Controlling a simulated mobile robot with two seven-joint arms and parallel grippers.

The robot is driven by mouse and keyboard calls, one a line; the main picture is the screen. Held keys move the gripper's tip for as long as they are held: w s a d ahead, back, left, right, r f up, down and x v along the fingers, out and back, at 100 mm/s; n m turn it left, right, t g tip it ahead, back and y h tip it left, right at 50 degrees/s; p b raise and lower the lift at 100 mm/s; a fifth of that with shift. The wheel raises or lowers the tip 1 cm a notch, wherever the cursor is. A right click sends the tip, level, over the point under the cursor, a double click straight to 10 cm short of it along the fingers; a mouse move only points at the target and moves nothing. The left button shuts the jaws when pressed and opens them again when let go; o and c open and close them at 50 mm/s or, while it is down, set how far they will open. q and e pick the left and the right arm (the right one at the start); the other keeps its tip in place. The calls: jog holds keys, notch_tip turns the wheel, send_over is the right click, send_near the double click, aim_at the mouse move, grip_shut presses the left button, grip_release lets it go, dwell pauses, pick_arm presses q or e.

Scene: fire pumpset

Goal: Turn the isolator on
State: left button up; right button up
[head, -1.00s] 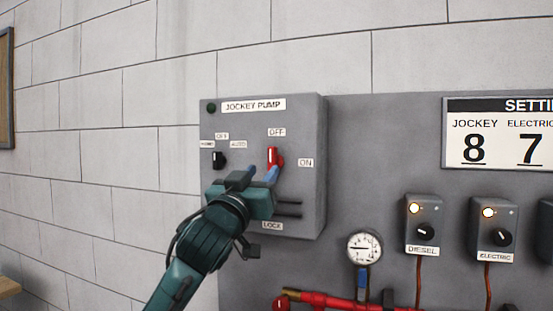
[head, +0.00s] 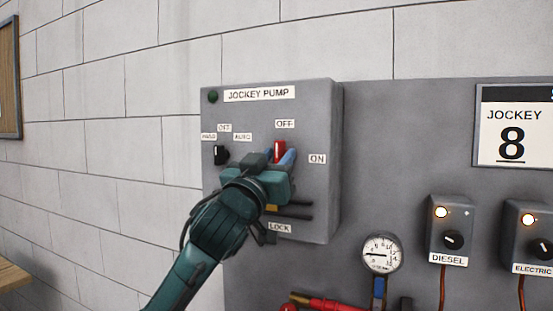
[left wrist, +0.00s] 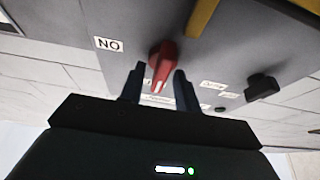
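The red isolator handle (head: 279,150) is on the grey jockey pump box (head: 318,200). It points up toward the OFF label (head: 285,124), with the ON label (head: 317,159) to its right. My left gripper (head: 271,163) is at the handle and hides its lower part in the head view. In the left wrist view the red handle (left wrist: 163,66) lies between the two fingers of my left gripper (left wrist: 158,84). They stand apart, with a gap visible beside the handle. My right gripper is not in view.
A black selector knob (head: 221,155) sits left of the handle on the same box. Below right are a pressure gauge (head: 381,254), a red pipe (head: 332,304), and the DIESEL (head: 452,238) and ELECTRIC (head: 541,247) control boxes.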

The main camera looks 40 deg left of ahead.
pick_arm(q)
jog(key=c, duration=0.5)
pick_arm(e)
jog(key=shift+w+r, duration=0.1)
